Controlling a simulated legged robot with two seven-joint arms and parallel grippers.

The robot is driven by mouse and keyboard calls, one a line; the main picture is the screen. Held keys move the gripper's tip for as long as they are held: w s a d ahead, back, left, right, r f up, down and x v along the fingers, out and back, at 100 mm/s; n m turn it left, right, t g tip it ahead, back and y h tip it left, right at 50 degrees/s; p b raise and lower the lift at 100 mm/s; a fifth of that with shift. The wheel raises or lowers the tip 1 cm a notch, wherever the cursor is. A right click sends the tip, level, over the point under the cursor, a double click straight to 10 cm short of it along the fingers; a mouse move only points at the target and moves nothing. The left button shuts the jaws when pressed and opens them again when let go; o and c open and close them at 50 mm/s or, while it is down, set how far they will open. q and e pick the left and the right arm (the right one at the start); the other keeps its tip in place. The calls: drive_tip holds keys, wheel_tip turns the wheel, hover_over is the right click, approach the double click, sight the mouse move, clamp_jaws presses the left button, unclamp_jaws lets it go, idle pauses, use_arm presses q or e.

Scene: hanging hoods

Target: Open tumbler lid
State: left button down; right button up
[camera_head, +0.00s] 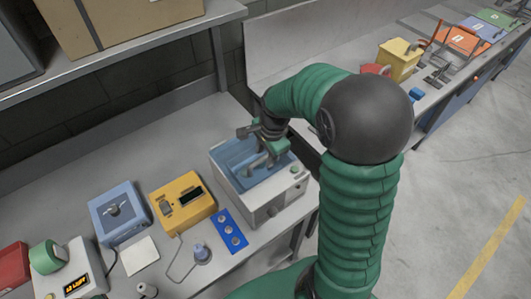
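The tumbler (268,211) looks like a light grey box with a blue top panel (231,160), standing at the right end of the grey bench. I cannot tell whether the blue part is a shut lid or an open inside. My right gripper (262,157) is over this blue top, at its upper right part, with its fingers pointing down. The fingers are small and dark here, so I cannot tell whether they touch or hold anything. My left gripper is not in view.
Left of the tumbler are a blue strip with round pads (229,232), a yellow device (182,203), a blue box (118,212) and a scale-like device (70,270). A shelf with a cardboard box (130,22) hangs above. Another bench (440,95) stands behind my arm.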

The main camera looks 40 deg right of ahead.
drive_tip(key=shift+a+r, duration=0.1)
drive_tip(key=shift+a, duration=0.05)
drive_tip(key=shift+a, duration=0.1)
drive_tip(key=shift+c, duration=1)
drive_tip(key=shift+a, duration=0.1)
drive_tip(key=c, duration=0.5)
clamp_jaws()
drive_tip(key=shift+r, duration=0.1)
